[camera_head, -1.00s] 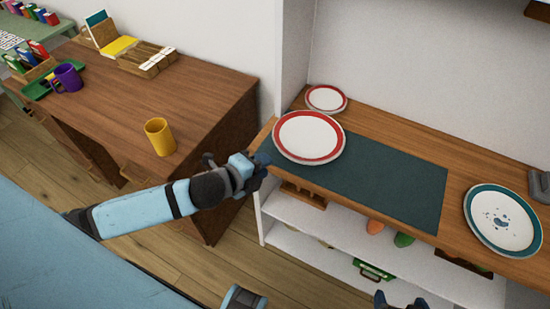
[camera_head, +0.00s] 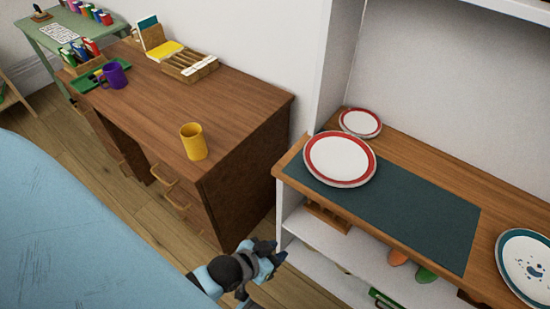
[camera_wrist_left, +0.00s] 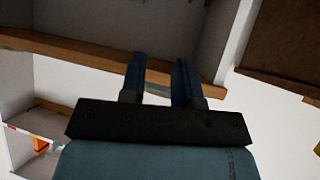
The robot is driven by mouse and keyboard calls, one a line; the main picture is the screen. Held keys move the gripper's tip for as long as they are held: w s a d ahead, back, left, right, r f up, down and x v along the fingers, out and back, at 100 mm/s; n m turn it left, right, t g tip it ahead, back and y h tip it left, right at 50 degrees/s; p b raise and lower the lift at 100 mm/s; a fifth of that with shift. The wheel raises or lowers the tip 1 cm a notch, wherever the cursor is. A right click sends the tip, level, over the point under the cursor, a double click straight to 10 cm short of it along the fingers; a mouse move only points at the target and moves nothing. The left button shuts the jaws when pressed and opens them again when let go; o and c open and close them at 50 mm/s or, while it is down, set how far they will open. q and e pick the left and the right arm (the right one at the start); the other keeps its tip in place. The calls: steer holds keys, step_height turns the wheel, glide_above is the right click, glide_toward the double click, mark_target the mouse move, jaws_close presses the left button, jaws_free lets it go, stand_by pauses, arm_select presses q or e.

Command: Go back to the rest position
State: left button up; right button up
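My left gripper (camera_head: 274,253) is low in the head view, in front of the left end of the shelf unit and below its top board. In the left wrist view, its two dark fingers (camera_wrist_left: 160,80) stand apart with nothing between them. It is open and empty. My right gripper is out of view.
The wooden shelf top (camera_head: 488,262) holds a teal mat (camera_head: 425,220), a large red-rimmed plate (camera_head: 340,158), a small red-rimmed plate (camera_head: 360,122) and a teal-rimmed plate (camera_head: 528,265). The brown desk (camera_head: 235,110) at left holds a yellow mug (camera_head: 193,142) and a purple mug (camera_head: 113,76).

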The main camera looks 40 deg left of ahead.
arm_select(q)
steer(key=shift+r, duration=0.1)
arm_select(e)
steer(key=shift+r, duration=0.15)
arm_select(q)
step_height(320, 180, up, 13)
steer(key=a+p, duration=0.1)
steer(key=p, duration=1.4)
steer(key=shift+s+m, duration=0.3)
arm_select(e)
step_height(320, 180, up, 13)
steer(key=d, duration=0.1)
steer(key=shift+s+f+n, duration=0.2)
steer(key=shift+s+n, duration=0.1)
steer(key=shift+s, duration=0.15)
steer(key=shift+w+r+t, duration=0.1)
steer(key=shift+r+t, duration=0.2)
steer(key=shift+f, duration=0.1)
